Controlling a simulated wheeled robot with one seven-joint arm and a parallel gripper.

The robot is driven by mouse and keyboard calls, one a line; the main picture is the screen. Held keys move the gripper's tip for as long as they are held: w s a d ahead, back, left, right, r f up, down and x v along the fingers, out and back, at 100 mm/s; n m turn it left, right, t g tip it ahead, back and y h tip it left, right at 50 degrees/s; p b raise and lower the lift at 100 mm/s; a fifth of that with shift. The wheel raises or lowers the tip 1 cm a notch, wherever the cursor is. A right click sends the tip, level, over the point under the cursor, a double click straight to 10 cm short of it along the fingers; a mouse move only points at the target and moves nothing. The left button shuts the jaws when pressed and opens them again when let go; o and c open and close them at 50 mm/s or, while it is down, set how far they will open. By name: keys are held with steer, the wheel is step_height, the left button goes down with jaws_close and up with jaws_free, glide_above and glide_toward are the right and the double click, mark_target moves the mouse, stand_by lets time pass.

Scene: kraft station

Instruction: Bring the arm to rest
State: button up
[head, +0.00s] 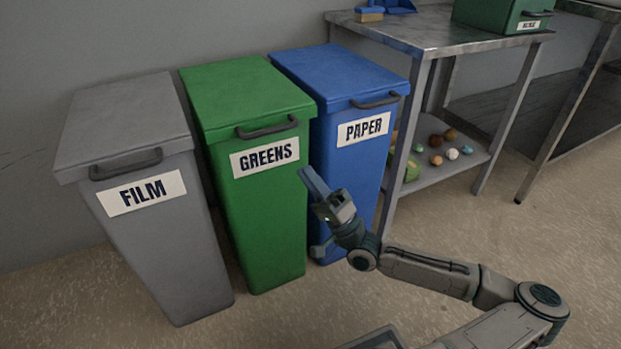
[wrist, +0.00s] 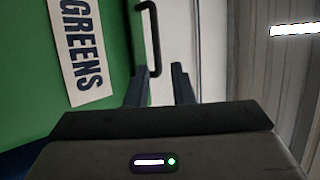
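My gripper (head: 309,212) is in front of the green bin (head: 262,225) and the blue bin (head: 340,185), below the level of their lids. Its two fingers are spread apart with nothing between them. In the wrist view the fingers of my gripper (wrist: 160,70) also stand apart, with an empty gap. The GREENS label (wrist: 82,52) and the dark handle (wrist: 152,38) of the green bin show ahead of them. I cannot tell how far the fingertips are from the bin. My arm reaches in from the lower right, bent at the elbow.
A grey bin (head: 140,190) labelled FILM stands at the left; all three lids are shut. A metal table (head: 430,40) at the right carries a green box (head: 497,14) and a brush (head: 370,13). Several small items lie on its lower shelf (head: 455,168). The floor in front (head: 270,320) is clear.

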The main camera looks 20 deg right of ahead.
stand_by(0.4)
steer(key=w+a+f+n+g+h+p, duration=0.1)
steer(key=a+f+n+g+h+p, duration=0.2)
steer(key=a+g+p, duration=0.35)
steer(key=a+f+n+g+p, duration=0.2)
steer(key=a+f+g+p, duration=0.3)
steer(key=a+f+g, duration=0.15)
steer(key=s+d+r+n+g+h+p, duration=0.3)
steer(key=s+d+g+h+p, duration=0.25)
steer(key=h+p, duration=0.3)
steer(key=s+d+r+g+h+p, duration=0.1)
steer(key=d+r+h+p, duration=0.3)
steer(key=r, duration=0.6)
steer(key=s+d+r+g+h+p, duration=0.1)
steer(key=d+r+h+p, duration=0.1)
steer(key=r+p, duration=0.65)
steer(key=s+a+r+p, duration=0.1)
steer(key=s+r+p, duration=0.2)
steer(key=r, duration=0.6)
steer(key=s+a+r+m+y+p, duration=0.1)
steer(key=s+a+r+p, duration=0.1)
steer(key=r, duration=0.8)
steer(key=s+a+r+t+y+p, duration=0.1)
steer(key=s+r+p, duration=0.3)
steer(key=r, duration=0.5)
steer(key=shift+s+a+r+p, duration=0.25)
steer(key=shift+s+a+p, duration=0.1)
steer(key=shift+a, duration=0.4)
